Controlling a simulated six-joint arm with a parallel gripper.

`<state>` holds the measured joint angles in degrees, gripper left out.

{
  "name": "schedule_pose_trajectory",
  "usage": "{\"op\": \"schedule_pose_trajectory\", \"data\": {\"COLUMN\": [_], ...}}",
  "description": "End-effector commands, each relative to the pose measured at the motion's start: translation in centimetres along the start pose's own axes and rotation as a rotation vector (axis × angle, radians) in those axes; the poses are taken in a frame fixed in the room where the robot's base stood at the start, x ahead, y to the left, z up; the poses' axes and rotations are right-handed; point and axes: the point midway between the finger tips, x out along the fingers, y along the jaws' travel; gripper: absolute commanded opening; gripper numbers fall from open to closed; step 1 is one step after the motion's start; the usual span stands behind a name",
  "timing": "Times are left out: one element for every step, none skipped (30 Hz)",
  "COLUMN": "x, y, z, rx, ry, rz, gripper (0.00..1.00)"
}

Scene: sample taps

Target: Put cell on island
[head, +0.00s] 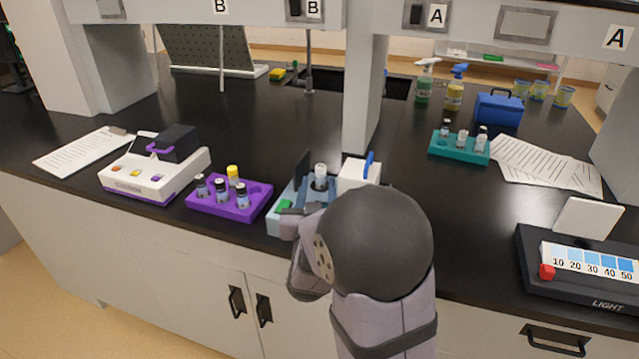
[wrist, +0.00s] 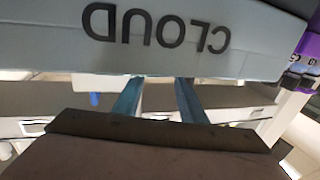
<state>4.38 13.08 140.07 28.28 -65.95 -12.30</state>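A small vial with a white cap (head: 320,170) stands upright at the light-blue meter (head: 281,221) in the middle of the bench. The meter's dark lid (head: 302,166) is raised; its front, marked CLOUD (wrist: 155,45), fills the top of the wrist view upside down. My gripper (head: 319,187) is at the meter, with blue-grey fingers around or beside the vial. In the wrist view its two fingers (wrist: 160,92) stand apart, and their tips are hidden behind the meter. Whether they touch the vial is hidden. I cannot tell which thing the task calls the island.
A purple rack (head: 255,203) with several vials stands left of the meter, beside a white-and-purple instrument (head: 125,180). A white block (head: 352,178) is close on the right. Further right are a teal rack (head: 458,153), papers (head: 545,168) and the LIGHT device (head: 570,297).

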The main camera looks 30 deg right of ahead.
Motion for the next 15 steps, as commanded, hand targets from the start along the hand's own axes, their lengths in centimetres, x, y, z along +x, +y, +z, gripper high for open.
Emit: {"op": "schedule_pose_trajectory", "data": {"x": [-0.7,-1.0,-1.5,-1.8,-2.0,-2.4,-2.5,-2.7,-2.9,-3.0,-3.0,-3.1,-3.1,-3.1,-3.1], "y": [-0.1,-0.1,-0.2,-0.2,-0.2,-0.2,-0.1,-0.1,-0.1,-0.1,-0.1,-0.1,-0.1,-0.1,-0.1], "z": [0.1,0.1,0.1,0.0,0.0,0.0,0.0,0.0,0.0,0.0,0.0,0.0,0.0,0.0,0.0], "rx": [0.0,0.0,0.0,-0.001,-0.001,-0.001,-0.001,-0.001,-0.001,-0.001,-0.001,-0.001,-0.001,-0.001,-0.001], "ry": [0.002,0.002,0.001,0.002,0.002,0.002,0.002,0.001,0.001,0.001,0.001,0.001,0.001,0.001,0.001], "rz": [-0.003,-0.003,-0.002,-0.002,-0.002,-0.002,-0.001,-0.001,-0.001,0.0,0.0,0.0,0.0,0.0,0.0], "gripper": [0.38,0.38,0.38,0.38,0.38,0.38,0.38,0.38,0.38,0.38,0.38,0.31,0.29,0.29,0.29]}}
